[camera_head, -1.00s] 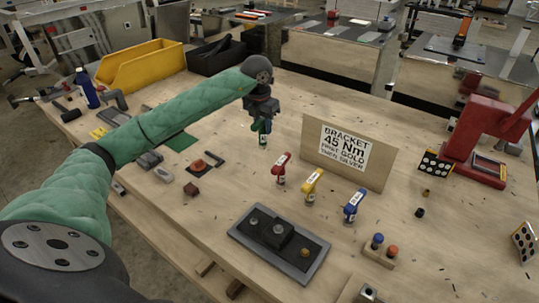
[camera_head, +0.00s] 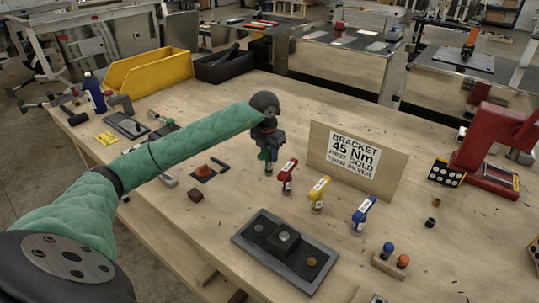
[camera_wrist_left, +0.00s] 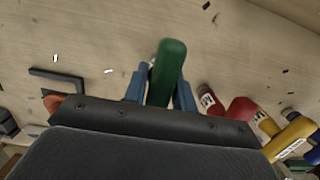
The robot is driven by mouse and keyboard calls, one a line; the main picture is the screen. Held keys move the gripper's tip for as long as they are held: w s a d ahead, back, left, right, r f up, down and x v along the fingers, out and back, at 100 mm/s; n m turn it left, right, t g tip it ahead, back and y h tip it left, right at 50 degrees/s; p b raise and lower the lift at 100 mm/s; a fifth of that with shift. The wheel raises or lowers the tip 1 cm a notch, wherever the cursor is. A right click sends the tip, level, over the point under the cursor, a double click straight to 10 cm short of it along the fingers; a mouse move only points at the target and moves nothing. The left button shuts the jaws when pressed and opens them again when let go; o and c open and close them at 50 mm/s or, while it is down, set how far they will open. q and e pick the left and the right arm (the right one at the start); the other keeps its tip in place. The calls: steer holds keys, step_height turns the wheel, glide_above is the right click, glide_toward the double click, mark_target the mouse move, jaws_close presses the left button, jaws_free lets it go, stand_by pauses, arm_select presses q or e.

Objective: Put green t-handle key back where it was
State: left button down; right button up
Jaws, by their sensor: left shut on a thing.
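My left gripper (camera_head: 268,154) is shut on the green t-handle key (camera_head: 269,168), at the left end of a row of t-handle keys. In the left wrist view the green handle (camera_wrist_left: 168,68) sits between the two blue fingers. The key hangs about upright, low over the table; I cannot tell whether its lower end touches the wood. The red key (camera_head: 288,174) stands just to its right, then the yellow key (camera_head: 319,191) and the blue key (camera_head: 362,213). My right gripper is not in view.
A cardboard sign (camera_head: 357,160) stands behind the keys. A dark plate with a bracket (camera_head: 284,252) lies in front. A small block with blue and orange pegs (camera_head: 388,266) is at front right. A red press (camera_head: 485,150) stands right. Yellow (camera_head: 147,75) and black bins (camera_head: 222,66) are back left.

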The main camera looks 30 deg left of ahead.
arm_select(q)
steer(key=c, duration=1.1)
jaws_free()
steer(key=shift+c, duration=0.2)
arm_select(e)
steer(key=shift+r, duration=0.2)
arm_select(q)
steer(key=shift+r, duration=0.3)
steer(key=r+p, duration=0.1)
steer(key=r, duration=0.2)
steer(key=s+r+p, duration=0.1)
steer(key=r, duration=0.2)
steer(key=r+p, duration=0.1)
steer(key=r, duration=0.3)
steer(key=shift+s, duration=0.15)
steer(key=shift+s+r+p, duration=0.1)
steer(key=shift+r+p, duration=0.25)
steer(key=shift+r, duration=0.35)
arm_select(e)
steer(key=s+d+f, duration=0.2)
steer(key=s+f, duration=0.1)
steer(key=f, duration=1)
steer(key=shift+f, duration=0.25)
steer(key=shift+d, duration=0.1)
